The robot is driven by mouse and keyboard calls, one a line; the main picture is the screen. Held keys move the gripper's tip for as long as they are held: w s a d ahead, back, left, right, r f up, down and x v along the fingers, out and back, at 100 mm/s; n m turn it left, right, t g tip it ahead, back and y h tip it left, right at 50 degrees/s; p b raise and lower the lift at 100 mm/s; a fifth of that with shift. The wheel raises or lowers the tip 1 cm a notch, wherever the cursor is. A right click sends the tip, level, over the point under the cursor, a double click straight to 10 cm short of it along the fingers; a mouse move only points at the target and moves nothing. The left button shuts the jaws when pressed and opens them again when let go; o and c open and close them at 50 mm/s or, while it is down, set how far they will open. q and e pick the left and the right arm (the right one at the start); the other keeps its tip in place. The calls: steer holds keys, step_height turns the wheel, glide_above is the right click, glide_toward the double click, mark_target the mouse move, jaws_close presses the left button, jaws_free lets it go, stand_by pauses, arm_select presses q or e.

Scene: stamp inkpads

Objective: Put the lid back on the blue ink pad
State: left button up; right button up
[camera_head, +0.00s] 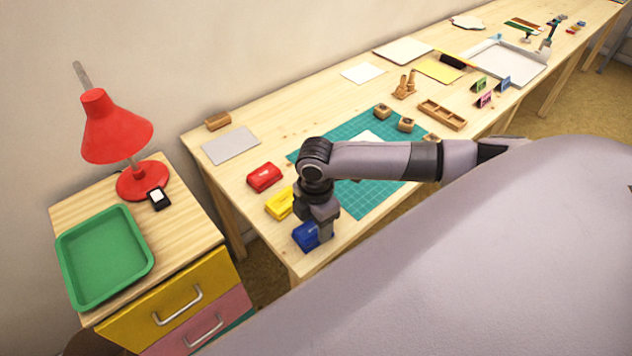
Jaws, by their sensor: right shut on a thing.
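The blue ink pad (305,237) is at the near left corner of the work table, partly hidden by my right gripper. Its lid cannot be told apart from the pad in this view. My right gripper (317,235) reaches down over it from above and is shut on a blue part, which I take to be the lid. The fingertips are mostly hidden. I cannot tell whether lid and pad touch. My left gripper is not in view.
A yellow ink pad (279,203) and a red one (264,177) stand in a row behind the blue one. A teal cutting mat (362,200) lies to the right, under my arm. A drawer cabinet with a green tray (104,257) and red lamp (115,128) stands left.

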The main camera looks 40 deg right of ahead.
stand_by(0.3)
steer(key=o, duration=1.4)
steer(key=shift+r, duration=3.55)
jaws_close()
steer(key=shift+f, duration=0.1)
steer(key=shift+f+b, duration=1.3)
steer(key=shift+f, duration=1.7)
steer(key=shift+r, duration=0.15)
